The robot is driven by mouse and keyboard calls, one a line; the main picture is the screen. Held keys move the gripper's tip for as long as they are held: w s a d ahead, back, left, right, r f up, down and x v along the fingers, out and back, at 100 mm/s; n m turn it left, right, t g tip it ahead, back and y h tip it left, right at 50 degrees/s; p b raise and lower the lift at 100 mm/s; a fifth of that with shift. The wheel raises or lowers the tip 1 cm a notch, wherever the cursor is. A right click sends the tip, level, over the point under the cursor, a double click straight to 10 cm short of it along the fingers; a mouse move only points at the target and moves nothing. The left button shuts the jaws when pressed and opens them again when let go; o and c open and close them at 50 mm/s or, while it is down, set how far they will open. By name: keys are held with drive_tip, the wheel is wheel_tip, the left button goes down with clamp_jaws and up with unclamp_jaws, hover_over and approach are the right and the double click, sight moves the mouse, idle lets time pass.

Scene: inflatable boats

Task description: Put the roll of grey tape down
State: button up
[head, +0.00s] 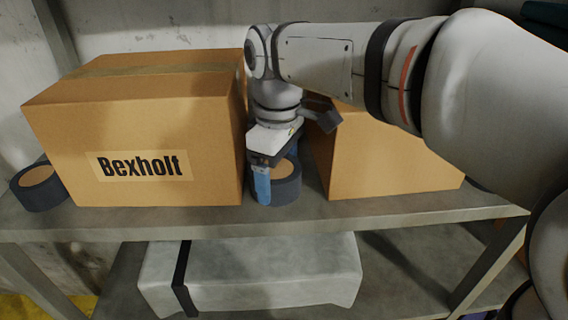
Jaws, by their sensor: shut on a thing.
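A roll of dark grey tape (286,187) with a tan core sits between two cardboard boxes, at or just above the upper shelf. My gripper (272,185) points down at it and is shut on it. One blue-tipped finger shows on the near left side of the roll. The other finger is mostly hidden behind the roll and the gripper body. I cannot tell whether the roll touches the shelf. A second dark grey roll (39,187) lies at the far left of the shelf, beside the left box.
A box marked "Bexholt" (140,187) stands close on the left, and another cardboard box (385,165) on the right, partly behind my arm. The shelf's front strip (200,222) is bare. A pale wrapped bundle (260,270) with a black strap lies on the lower shelf.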

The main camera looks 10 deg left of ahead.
sight(278, 168)
drive_tip(key=o, duration=1)
drive_tip(key=shift+o, duration=0.2)
wheel_tip(278, 168, up, 12)
drive_tip(key=shift+r, duration=0.1)
